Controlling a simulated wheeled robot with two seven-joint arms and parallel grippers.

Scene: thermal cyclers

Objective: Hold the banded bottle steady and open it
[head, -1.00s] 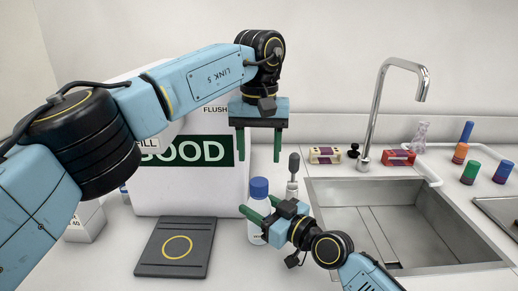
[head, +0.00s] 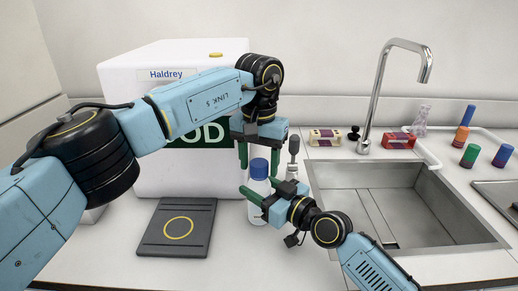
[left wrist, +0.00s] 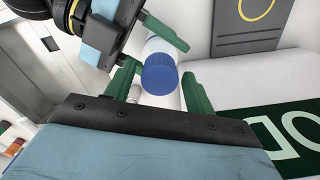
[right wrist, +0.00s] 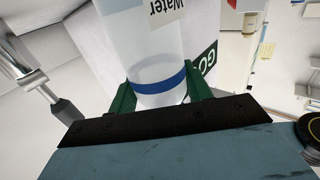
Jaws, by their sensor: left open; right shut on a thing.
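The banded bottle is a white, translucent bottle (head: 257,214) with a blue cap (head: 259,168), upright on the counter. Its blue band (right wrist: 160,85) and part of a "Water" label show in the right wrist view. My right gripper (head: 255,195) is shut on the bottle's body from the right, below the cap. My left gripper (head: 259,172) points down over the bottle, open, with one finger to each side of the cap. In the left wrist view the cap (left wrist: 160,76) lies between the open fingertips, with gaps visible.
A large white machine (head: 120,100) stands behind the bottle. A dark pad with a yellow ring (head: 160,248) lies left of it. A grey-handled tool (head: 293,146) stands close behind right. The sink (head: 372,188) and tall faucet (head: 378,95) are at the right.

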